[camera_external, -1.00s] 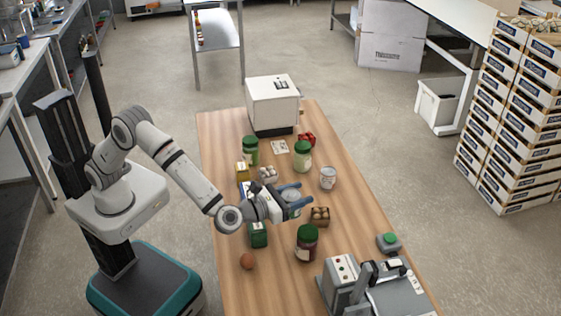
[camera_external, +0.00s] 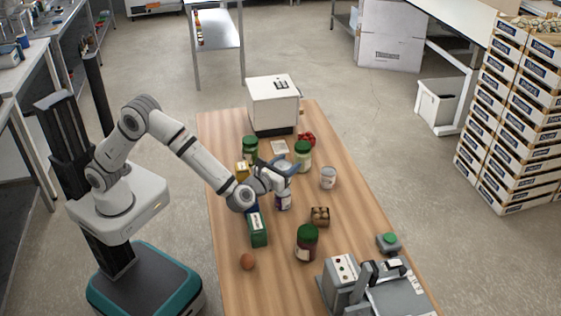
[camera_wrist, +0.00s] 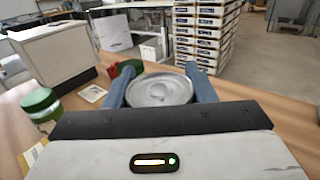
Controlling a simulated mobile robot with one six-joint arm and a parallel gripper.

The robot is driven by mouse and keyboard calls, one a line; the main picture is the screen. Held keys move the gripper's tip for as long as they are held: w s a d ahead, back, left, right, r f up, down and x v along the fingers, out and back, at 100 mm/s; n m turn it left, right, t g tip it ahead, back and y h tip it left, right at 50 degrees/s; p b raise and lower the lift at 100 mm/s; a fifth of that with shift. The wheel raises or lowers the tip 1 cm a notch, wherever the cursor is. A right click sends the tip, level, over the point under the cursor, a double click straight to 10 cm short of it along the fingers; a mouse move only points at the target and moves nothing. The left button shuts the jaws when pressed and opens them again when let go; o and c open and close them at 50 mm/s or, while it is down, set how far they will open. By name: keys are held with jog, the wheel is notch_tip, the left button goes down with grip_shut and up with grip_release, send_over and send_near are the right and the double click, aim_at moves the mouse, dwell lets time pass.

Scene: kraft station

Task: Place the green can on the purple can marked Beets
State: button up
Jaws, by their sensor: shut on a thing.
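My gripper (camera_external: 281,169) is shut on a silver-topped can, held between its two blue-grey fingers. In the wrist view the can's round metal lid (camera_wrist: 160,92) shows between the fingertips (camera_wrist: 160,78); its side colour is hidden, so I cannot tell that it is green. A can with a purple and white label (camera_external: 284,201) shows just below my gripper in the external view. Its label is too small to read and its top is hidden by my gripper. I cannot tell whether the two cans touch.
A white box (camera_external: 273,103) is at the back.

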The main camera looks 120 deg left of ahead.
jog(key=shift+f, duration=1.65)
jog(key=shift+f, duration=0.2)
jog(key=o, duration=1.1)
jog(key=shift+c, duration=0.2)
